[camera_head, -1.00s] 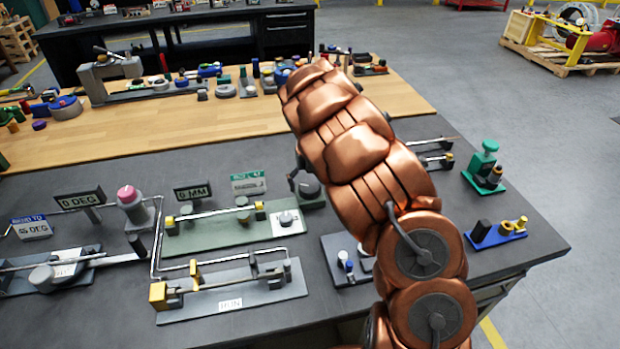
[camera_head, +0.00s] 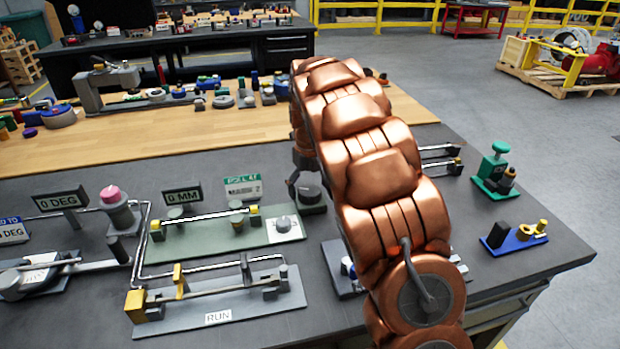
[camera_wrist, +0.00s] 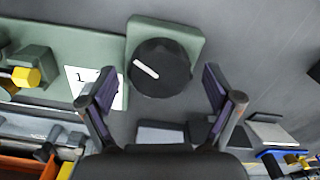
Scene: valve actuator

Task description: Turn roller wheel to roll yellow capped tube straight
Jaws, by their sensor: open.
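The tube (camera_head: 205,216) with yellow caps at its ends lies along rollers on a green base (camera_head: 200,238) in the head view. The roller wheel, a dark round knob (camera_head: 311,194) with a white pointer mark, sits on a green block at the base's right end. In the wrist view the wheel (camera_wrist: 160,68) lies ahead, with its pointer slanting up-left. My gripper (camera_wrist: 158,72) is open, one finger on each side of the wheel, with visible gaps. In the head view my arm hides most of the gripper. A yellow cap (camera_wrist: 27,77) shows in the wrist view.
A "0 MM" display (camera_head: 183,196) and a green-topped sign (camera_head: 243,187) stand behind the tube. A bent-tube fixture marked "RUN" (camera_head: 218,317) lies in front. A small dark fixture (camera_head: 340,268) is close to my arm.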

